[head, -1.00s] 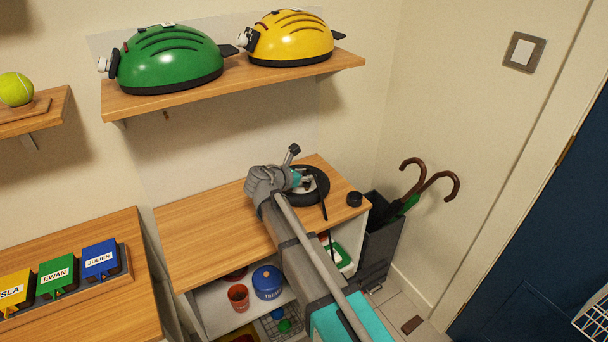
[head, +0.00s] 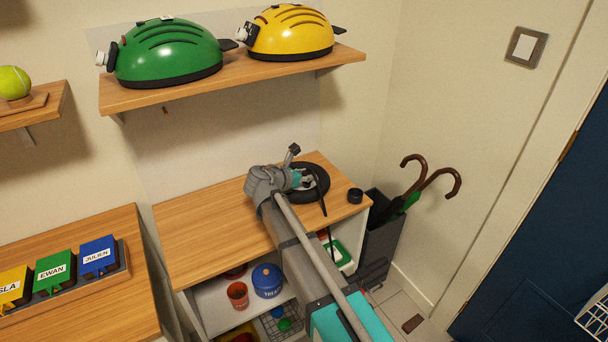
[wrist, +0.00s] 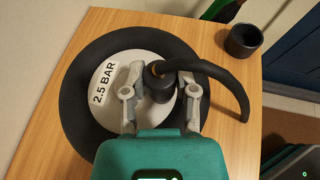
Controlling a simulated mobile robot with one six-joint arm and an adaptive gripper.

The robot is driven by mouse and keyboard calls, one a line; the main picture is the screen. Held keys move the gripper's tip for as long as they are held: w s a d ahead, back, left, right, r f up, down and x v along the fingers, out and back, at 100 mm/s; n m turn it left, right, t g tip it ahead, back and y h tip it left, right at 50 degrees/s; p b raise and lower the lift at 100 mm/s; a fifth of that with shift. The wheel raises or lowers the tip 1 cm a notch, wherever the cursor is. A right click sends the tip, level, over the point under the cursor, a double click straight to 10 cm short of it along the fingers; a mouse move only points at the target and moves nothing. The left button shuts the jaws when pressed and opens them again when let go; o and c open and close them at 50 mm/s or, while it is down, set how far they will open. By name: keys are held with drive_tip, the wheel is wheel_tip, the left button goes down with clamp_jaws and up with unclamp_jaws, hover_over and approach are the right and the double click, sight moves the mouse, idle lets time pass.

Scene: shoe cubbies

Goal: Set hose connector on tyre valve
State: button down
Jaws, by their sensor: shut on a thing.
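A black tyre (wrist: 78,105) with a pale hub (wrist: 118,65) lies flat on the wooden cabinet top. A label on the hub reads "2.5 BAR". It also shows in the head view (head: 322,192), partly behind my arm. My gripper (wrist: 159,92) is above the hub, its two grey fingers shut on the black hose connector (wrist: 158,87). A black hose (wrist: 225,78) curves from the connector to the right, past the tyre's edge. The tyre valve cannot be made out; the connector and fingers cover that part of the hub. I cannot tell whether the connector touches it.
A small black cup (wrist: 244,40) stands on the cabinet top (head: 210,220) right of the tyre. The left of the top is clear. An umbrella stand (head: 385,235) is at the right. A shelf (head: 235,78) with green and yellow helmet-like objects hangs above.

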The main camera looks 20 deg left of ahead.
drive_tip(key=c, duration=0.7)
unclamp_jaws()
drive_tip(key=shift+p+v, duration=2.15)
drive_tip(key=shift+v, duration=3.4)
drive_tip(key=shift+w, duration=0.1)
